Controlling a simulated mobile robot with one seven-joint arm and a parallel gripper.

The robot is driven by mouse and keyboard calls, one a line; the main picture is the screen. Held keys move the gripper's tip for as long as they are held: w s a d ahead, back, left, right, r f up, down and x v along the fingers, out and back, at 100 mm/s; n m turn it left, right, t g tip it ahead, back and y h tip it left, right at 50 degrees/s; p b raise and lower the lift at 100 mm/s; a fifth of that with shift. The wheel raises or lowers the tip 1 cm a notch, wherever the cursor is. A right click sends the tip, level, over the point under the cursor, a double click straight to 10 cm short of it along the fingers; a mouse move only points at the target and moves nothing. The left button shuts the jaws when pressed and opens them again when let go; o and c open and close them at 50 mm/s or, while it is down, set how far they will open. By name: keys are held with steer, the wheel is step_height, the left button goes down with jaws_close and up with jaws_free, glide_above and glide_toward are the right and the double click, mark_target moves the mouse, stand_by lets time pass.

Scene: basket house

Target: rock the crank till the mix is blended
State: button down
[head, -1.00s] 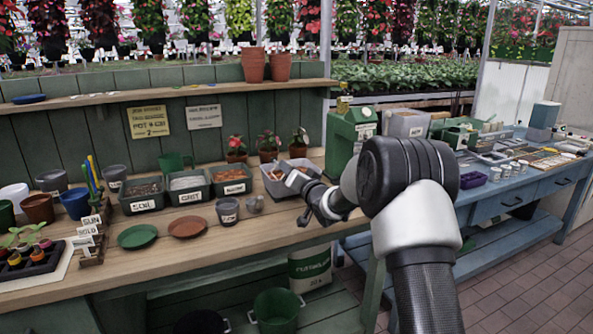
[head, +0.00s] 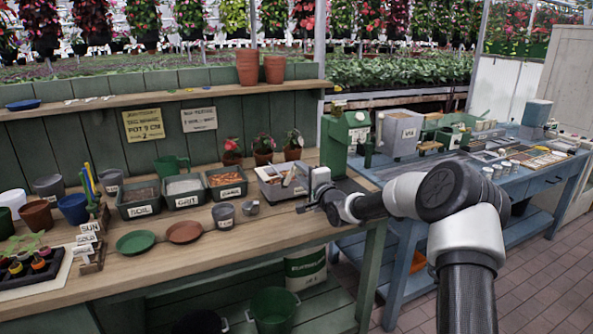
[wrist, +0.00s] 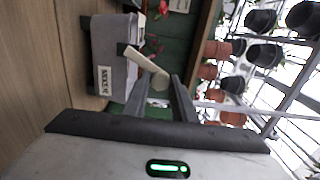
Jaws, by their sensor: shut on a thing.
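A grey mixer box (head: 270,190) stands on the wooden bench, right of the row of labelled bins. The wrist view shows its labelled side (wrist: 106,50). A pale crank (wrist: 146,60) reaches from the box to a rounded handle between my fingers; in the head view the crank (head: 289,176) slants up at the box's right side. My gripper (wrist: 159,92) is shut on the crank's handle. In the head view my gripper (head: 306,183) is at the right side of the box. The mix inside is too small and partly hidden to judge.
Bins labelled soil (head: 139,199) and grit (head: 185,190) stand to the left. A grey cup (head: 223,215) and small pot (head: 251,208) sit in front of the bins. Potted flowers (head: 263,150) stand behind the mixer. A green machine (head: 345,135) is at its right.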

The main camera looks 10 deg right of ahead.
steer(key=m, duration=0.1)
steer(key=d+f+m, duration=0.1)
steer(key=m, duration=0.1)
steer(key=d+m, duration=0.1)
steer(key=shift+w+f+m+b, duration=0.3)
steer(key=shift+f+m+b, duration=0.05)
steer(key=shift+m+b, duration=0.05)
steer(key=shift+f+m, duration=0.1)
steer(key=shift+m, duration=0.2)
steer(key=c, duration=1.5)
jaws_free()
steer(key=shift+o, duration=0.2)
steer(key=p+v, duration=0.1)
steer(key=v, duration=1.6)
steer(key=shift+s+p, duration=0.2)
steer(key=shift+p, duration=0.1)
